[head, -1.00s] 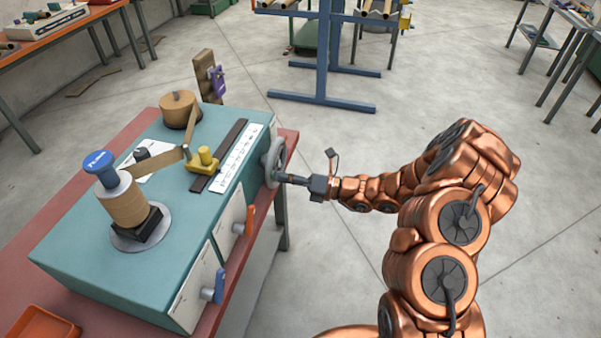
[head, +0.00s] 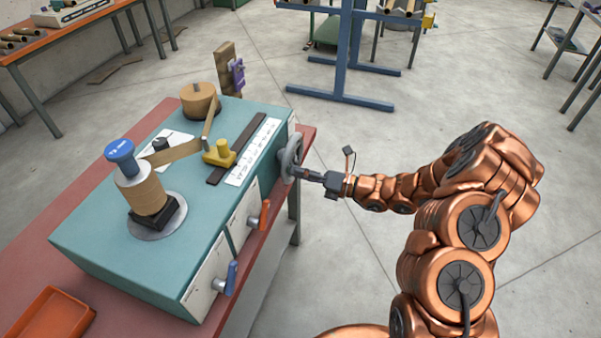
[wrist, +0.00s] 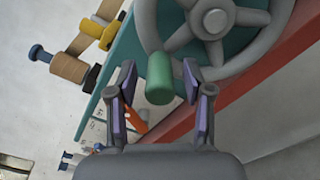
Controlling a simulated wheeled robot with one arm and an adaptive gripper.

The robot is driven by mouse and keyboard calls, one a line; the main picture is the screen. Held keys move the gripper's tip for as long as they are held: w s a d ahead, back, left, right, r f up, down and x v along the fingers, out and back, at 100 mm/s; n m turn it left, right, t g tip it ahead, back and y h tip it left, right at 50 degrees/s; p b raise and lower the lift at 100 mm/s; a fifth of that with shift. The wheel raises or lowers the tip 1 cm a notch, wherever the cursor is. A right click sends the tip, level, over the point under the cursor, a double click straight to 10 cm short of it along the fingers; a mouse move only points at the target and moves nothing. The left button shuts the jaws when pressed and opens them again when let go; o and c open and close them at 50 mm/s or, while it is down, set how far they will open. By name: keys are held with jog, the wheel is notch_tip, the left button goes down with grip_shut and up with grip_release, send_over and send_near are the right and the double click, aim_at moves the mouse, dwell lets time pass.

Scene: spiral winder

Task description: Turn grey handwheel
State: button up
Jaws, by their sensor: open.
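The grey handwheel (head: 290,158) is mounted on the right end of the teal winder (head: 120,235). In the wrist view the spoked grey handwheel (wrist: 212,20) fills the top, and its green handle (wrist: 159,78) sticks out toward the camera from the rim. My gripper (head: 303,172) is at the handwheel. In the wrist view my gripper (wrist: 162,90) is open, with one finger on each side of the green handle and visible gaps between. The handle's end lies between the fingertips. In the head view the handle is hidden by my gripper.
The winder stands on a red bench (head: 65,240). An orange lever (head: 265,214) and a blue lever (head: 231,278) stick out of its front side. An orange tray (head: 50,318) lies front left. A blue rack (head: 345,60) stands behind on open floor.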

jog(key=shift+d, duration=0.1)
jog(key=v, duration=1.2)
dwell(0.4)
jog(key=s+a+r+n+g+h, duration=0.2)
jog(key=s+a+r+n+g, duration=0.3)
jog(key=s+n, duration=0.4)
jog(key=s+a+r+n+g+h, duration=0.2)
jog(key=s+a+r+n+g, duration=0.35)
jog(key=s+n, duration=0.4)
jog(key=s+d+r+n+t+h, duration=0.2)
jog(key=s+d+r+n+h, duration=0.1)
jog(key=s+d+n+h, duration=0.9)
jog(key=s+d+n, duration=0.2)
jog(key=s, duration=0.1)
jog(key=shift+s+n+h, duration=0.3)
jog(key=shift+s+n, duration=0.05)
